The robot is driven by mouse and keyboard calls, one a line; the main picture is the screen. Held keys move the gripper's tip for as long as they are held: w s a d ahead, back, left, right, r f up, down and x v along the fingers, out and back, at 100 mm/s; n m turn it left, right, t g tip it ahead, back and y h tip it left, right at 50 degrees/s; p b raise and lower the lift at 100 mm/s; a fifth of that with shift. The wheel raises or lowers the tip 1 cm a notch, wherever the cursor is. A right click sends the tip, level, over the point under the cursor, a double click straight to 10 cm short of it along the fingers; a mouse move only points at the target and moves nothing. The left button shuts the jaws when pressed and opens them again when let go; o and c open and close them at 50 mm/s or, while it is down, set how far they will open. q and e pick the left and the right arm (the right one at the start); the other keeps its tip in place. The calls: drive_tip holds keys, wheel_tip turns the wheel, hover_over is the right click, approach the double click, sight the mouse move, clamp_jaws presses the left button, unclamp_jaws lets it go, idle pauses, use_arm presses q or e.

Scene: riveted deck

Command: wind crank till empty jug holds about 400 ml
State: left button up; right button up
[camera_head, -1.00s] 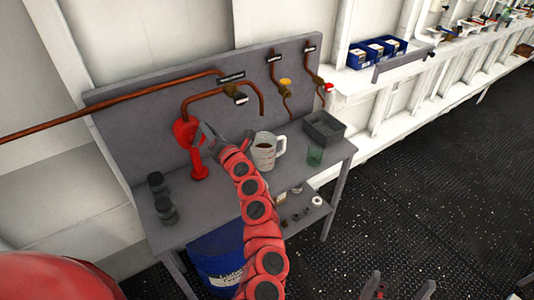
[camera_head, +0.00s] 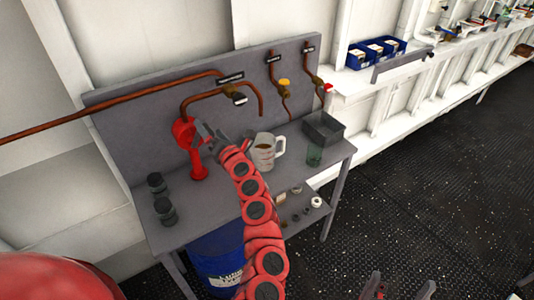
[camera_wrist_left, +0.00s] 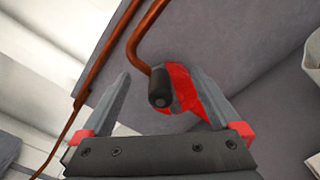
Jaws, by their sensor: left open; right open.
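The red crank pump (camera_head: 198,168) stands on the grey bench below a copper pipe. In the left wrist view, its black crank grip (camera_wrist_left: 160,90) lies between the spread fingers of my left gripper (camera_wrist_left: 158,78), with gaps on both sides. In the head view, my left gripper (camera_head: 204,133) is open at the pump's upper right side and partly covers the crank. My right gripper (camera_head: 401,287) is open and empty at the bottom edge.
Copper pipes with valves (camera_head: 284,84) run along the backboard. A blue drum (camera_head: 218,258) is below.

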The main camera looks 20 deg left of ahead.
use_arm(q)
drive_tip(key=shift+s, duration=0.1)
drive_tip(key=v, duration=0.9)
drive_tip(key=shift+p, duration=0.4)
